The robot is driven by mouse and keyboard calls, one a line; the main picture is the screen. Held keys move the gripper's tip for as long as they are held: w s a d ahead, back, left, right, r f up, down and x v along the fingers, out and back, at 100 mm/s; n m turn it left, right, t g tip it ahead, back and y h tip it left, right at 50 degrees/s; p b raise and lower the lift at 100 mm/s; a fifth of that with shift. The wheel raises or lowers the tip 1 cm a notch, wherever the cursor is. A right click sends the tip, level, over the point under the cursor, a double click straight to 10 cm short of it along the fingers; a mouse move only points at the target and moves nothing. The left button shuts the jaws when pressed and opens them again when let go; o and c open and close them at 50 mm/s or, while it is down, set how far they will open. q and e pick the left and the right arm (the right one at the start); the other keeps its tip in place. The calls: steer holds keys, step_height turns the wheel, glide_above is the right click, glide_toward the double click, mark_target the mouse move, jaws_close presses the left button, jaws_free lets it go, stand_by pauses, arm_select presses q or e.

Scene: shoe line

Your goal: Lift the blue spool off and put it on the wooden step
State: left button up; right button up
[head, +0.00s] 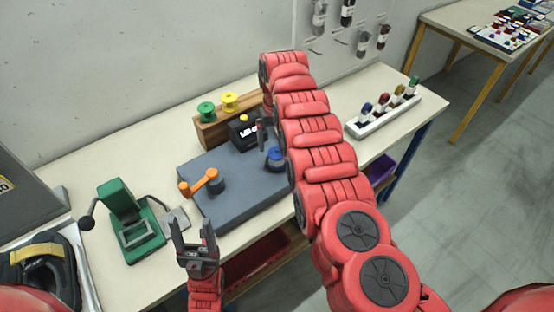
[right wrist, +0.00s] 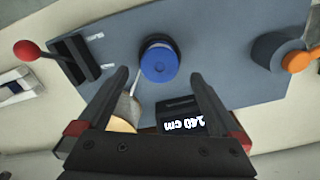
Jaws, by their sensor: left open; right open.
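The blue spool (head: 274,160) stands on the grey baseplate (head: 240,205) of the winding device, partly beside my right arm in the head view. In the right wrist view the blue spool (right wrist: 159,63) is seen from above, just beyond the fingertips and between their lines. My right gripper (right wrist: 158,76) is open and empty; in the head view it is mostly hidden by its arm. The wooden step (head: 215,130) is behind the baseplate and carries a green spool (head: 206,109) and a yellow spool (head: 228,100). My left gripper (head: 194,238) is open and empty near the table's front edge.
A black counter (right wrist: 180,118) reading 140 cm is close to the right fingers. An orange crank (head: 200,182) is on the baseplate. A green press (head: 132,220) and a shoe (head: 40,262) are left.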

mark_target(277, 152)
steer(key=shift+f, duration=0.3)
step_height(277, 152, down, 5)
steer(key=b, duration=0.3)
steer(key=shift+r, duration=0.15)
steer(key=shift+c, duration=0.4)
jaws_close()
